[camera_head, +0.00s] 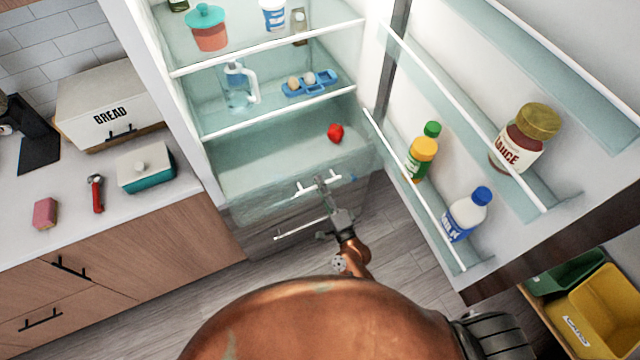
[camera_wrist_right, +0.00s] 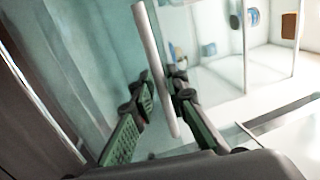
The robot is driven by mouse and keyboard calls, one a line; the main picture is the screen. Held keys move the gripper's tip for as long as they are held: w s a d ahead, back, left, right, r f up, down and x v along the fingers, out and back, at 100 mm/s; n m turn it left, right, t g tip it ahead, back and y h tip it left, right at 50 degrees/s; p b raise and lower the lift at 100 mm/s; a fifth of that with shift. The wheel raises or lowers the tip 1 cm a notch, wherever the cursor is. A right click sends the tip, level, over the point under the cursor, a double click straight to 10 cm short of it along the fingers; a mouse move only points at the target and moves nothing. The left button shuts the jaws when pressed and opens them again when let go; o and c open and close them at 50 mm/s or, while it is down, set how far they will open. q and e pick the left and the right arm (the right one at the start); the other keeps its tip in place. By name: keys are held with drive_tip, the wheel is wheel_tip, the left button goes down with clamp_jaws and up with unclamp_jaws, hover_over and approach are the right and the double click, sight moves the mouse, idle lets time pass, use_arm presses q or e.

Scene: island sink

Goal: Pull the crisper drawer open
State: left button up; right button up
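The crisper drawer (camera_head: 260,203) is a translucent, pale green bin at the bottom of the open fridge. Its white bar handle (camera_head: 302,190) runs across its front. My right gripper (camera_head: 321,183) is at this handle, a little right of its middle. In the right wrist view the handle (camera_wrist_right: 147,35) passes between the two green-padded fingers (camera_wrist_right: 160,88), with little or no gap on either side; they look shut on it. The drawer front looks about level with the fridge front; I cannot tell if it is slightly out. My left gripper is not in view.
The open fridge door (camera_head: 590,235), holding a sauce jar (camera_head: 518,140) and bottles, stands to the right. A second drawer handle (camera_head: 301,229) is below. A red item (camera_head: 335,132) lies above the crisper. A counter (camera_head: 75,215) is left; the floor in front has free room.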

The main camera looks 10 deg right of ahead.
drive_tip(key=v, duration=1.2)
idle(0.5)
drive_tip(key=s+d+f+n+g+h, duration=0.1)
drive_tip(key=s+d+f+n+g, duration=0.2)
drive_tip(key=f, duration=0.8)
drive_tip(key=s+d+f+n+g, duration=0.3)
drive_tip(key=s+f, duration=0.1)
drive_tip(key=f, duration=0.8)
drive_tip(key=s+d+f+n+g+h, duration=0.1)
drive_tip(key=s+d+f+n+g, duration=0.25)
drive_tip(key=f, duration=0.75)
drive_tip(key=s+d+f+n+g+h, duration=0.1)
drive_tip(key=s+d+f+n+g, duration=0.15)
drive_tip(key=s+f, duration=0.55)
drive_tip(key=s+d+f+n+g+h, duration=0.15)
drive_tip(key=s+d+f, duration=0.25)
drive_tip(key=s+f, duration=0.4)
drive_tip(key=s+d+f+n+g, duration=0.1)
drive_tip(key=s+f+g, duration=0.1)
drive_tip(key=s, duration=0.7)
drive_tip(key=s+d+f+n+g, duration=0.2)
drive_tip(key=s+g, duration=0.1)
drive_tip(key=s, duration=0.6)
drive_tip(key=shift+s+f, duration=0.2)
drive_tip(key=shift+f, duration=0.1)
drive_tip(key=shift+h, duration=0.25)
